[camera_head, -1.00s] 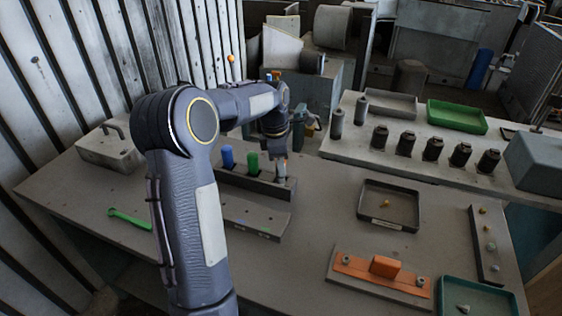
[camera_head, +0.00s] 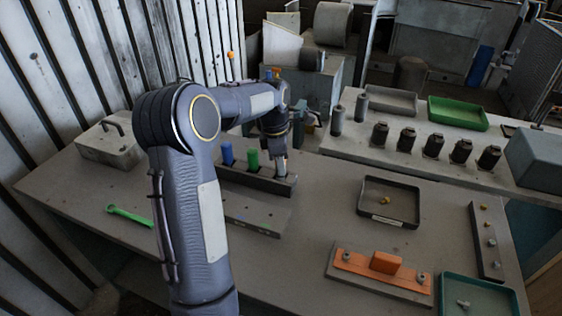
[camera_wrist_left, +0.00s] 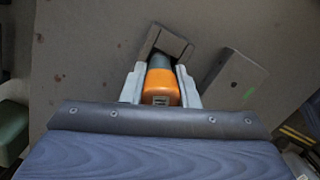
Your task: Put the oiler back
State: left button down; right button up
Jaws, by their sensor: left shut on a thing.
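The oiler (camera_wrist_left: 160,84), orange with a dark grey end, is between the fingers of my left gripper (camera_wrist_left: 160,92) in the left wrist view. The gripper is shut on it. In the head view my left gripper (camera_head: 281,166) points down over the right end of a grey rack (camera_head: 262,183). The oiler is mostly hidden there. In the left wrist view its dark end lies at a square grey pocket (camera_wrist_left: 168,42); I cannot tell how deep it is inside. My right gripper is not in view.
A blue bottle (camera_head: 227,155) and a green bottle (camera_head: 252,161) stand in the rack, left of my gripper. A green wrench (camera_head: 130,214), a dark tray (camera_head: 389,203) and an orange-topped fixture (camera_head: 382,270) lie on the bench. Several dark cylinders stand on the back shelf.

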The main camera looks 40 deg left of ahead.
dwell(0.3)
pick_arm(q)
jog(key=c, duration=0.6)
grip_release()
jog(key=shift+r, duration=0.1)
notch_tip(320, 180, up, 8)
jog(key=p, duration=0.7)
